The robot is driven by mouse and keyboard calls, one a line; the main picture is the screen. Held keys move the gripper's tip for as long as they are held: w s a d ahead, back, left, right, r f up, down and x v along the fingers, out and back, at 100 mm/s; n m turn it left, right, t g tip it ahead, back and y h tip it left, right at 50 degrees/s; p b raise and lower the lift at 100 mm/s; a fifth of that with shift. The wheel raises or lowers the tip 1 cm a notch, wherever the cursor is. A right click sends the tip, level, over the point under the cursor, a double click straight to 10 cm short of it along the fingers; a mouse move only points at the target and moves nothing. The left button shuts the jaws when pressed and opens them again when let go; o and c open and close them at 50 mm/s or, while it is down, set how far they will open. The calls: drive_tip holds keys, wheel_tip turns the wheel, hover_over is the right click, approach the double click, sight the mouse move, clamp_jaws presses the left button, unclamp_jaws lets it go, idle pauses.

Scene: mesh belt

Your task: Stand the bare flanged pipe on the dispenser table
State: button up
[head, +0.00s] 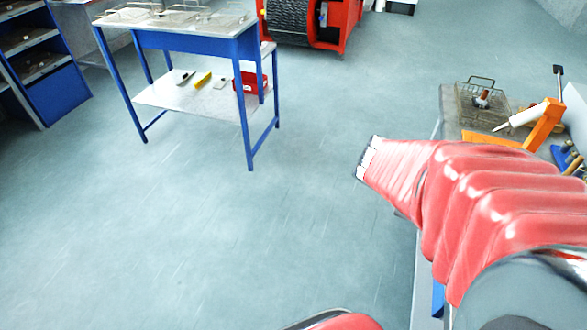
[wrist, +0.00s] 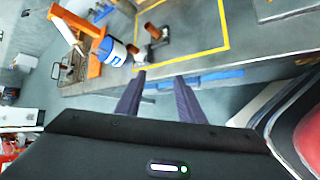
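The dispenser table (wrist: 250,62) shows in the wrist view with a yellow outline on its top. Two small brown flanged pipes stand there, one upper (wrist: 152,31) and one lower (wrist: 137,55), near the orange dispenser stand (wrist: 96,42). I cannot tell which is bare. My gripper (wrist: 159,77) is open, its two dark fingers apart with nothing between them. In the head view, the gripper end (head: 368,158) of my red-sleeved arm is over the floor, left of the table (head: 449,122). A brown piece with a grey flange (head: 482,99) sits in a wire basket there.
The wire basket (head: 461,106) and an orange stand with a white cartridge (head: 522,118) are on the table at right. A blue-legged table (head: 196,42) stands at the back left, beside blue shelving (head: 58,98). The floor between is clear.

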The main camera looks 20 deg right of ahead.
drive_tip(key=w+a+r+m+t+y, duration=0.2)
drive_tip(key=a+y, duration=0.1)
drive_tip(key=a, duration=0.7)
drive_tip(key=w+a+r+m+t+y, duration=0.2)
drive_tip(key=a+y, duration=0.1)
drive_tip(key=a, duration=0.8)
drive_tip(key=w+a+r+m+t+y, duration=0.1)
drive_tip(key=a+y, duration=0.3)
drive_tip(key=a, duration=0.6)
drive_tip(key=shift+w+a+r+m+t, duration=0.25)
drive_tip(key=shift+w+r+m+t, duration=0.2)
drive_tip(key=shift+w+t, duration=0.35)
drive_tip(key=shift+o, duration=0.5)
drive_tip(key=shift+s, duration=0.1)
drive_tip(key=shift+c, duration=1)
drive_tip(key=shift+d, duration=0.1)
